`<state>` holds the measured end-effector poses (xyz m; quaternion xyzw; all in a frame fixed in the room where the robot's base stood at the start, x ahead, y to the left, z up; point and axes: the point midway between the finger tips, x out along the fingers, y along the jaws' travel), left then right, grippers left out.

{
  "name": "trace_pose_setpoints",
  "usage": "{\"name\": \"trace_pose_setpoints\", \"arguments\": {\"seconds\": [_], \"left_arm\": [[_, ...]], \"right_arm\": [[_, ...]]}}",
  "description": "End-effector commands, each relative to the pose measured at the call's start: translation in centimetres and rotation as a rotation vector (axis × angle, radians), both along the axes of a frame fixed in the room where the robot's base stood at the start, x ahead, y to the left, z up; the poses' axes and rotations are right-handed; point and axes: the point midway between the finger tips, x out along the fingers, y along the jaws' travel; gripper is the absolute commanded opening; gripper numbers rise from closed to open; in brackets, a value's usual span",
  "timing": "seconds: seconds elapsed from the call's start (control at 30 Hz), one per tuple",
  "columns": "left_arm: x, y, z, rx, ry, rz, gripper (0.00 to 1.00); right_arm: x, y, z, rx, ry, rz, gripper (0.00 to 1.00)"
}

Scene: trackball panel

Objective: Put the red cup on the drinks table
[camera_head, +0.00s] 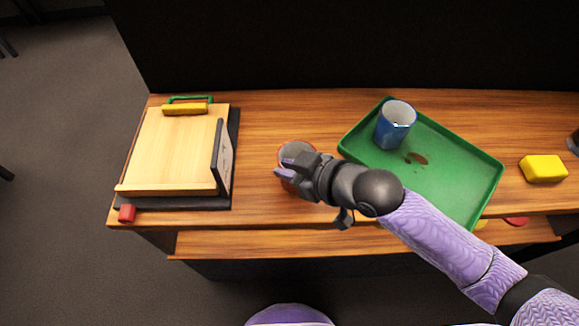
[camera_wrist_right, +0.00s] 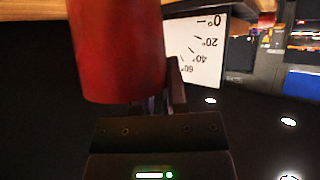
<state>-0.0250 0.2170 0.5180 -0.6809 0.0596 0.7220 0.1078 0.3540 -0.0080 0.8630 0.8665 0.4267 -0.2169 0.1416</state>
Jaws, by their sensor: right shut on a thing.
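The red cup (camera_wrist_right: 118,50) fills the upper left of the right wrist view, between the fingers of my right gripper (camera_wrist_right: 158,100). In the head view only part of the cup's rim (camera_head: 296,147) shows; the gripper hides the rest. My right gripper (camera_head: 290,172) is shut on the cup over the wooden table (camera_head: 262,120), between the tilting board and the green tray. I cannot tell whether the cup touches the tabletop. My left gripper is not in view. No surface is marked as the drinks table.
A tilting wooden board (camera_head: 175,150) with an angle scale (camera_wrist_right: 196,45) stands left of the cup. A green tray (camera_head: 455,165) holds a blue cup (camera_head: 395,125) and brown stains. A yellow block (camera_head: 543,168) lies at the right. A red block (camera_head: 127,213) lies near the front left corner.

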Motion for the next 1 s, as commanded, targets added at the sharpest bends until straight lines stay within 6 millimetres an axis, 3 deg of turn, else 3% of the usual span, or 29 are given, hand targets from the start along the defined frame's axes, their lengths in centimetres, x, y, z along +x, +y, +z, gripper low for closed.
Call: {"name": "trace_pose_setpoints", "arguments": {"seconds": [0.13, 0.17, 0.3, 0.33, 0.77, 1.0], "left_arm": [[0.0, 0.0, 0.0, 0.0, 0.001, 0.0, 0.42], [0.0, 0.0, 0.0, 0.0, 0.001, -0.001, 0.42], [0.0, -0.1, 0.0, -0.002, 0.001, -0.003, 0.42], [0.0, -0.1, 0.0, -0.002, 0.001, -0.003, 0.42], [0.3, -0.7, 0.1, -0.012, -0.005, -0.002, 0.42], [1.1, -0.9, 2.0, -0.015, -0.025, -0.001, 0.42]], "right_arm": [[0.0, 0.0, -0.2, 0.0, 0.0, 0.0, 0.0], [0.0, 0.0, -0.2, 0.0, 0.0, 0.0, 0.21], [0.0, 0.0, -0.1, 0.0, 0.0, 0.0, 0.5], [0.0, 0.0, -0.1, 0.0, 0.0, 0.0, 0.52], [0.0, -0.1, 0.3, 0.001, -0.001, -0.001, 0.52], [-2.5, -3.2, 2.8, -0.003, -0.001, -0.002, 0.52]]}}
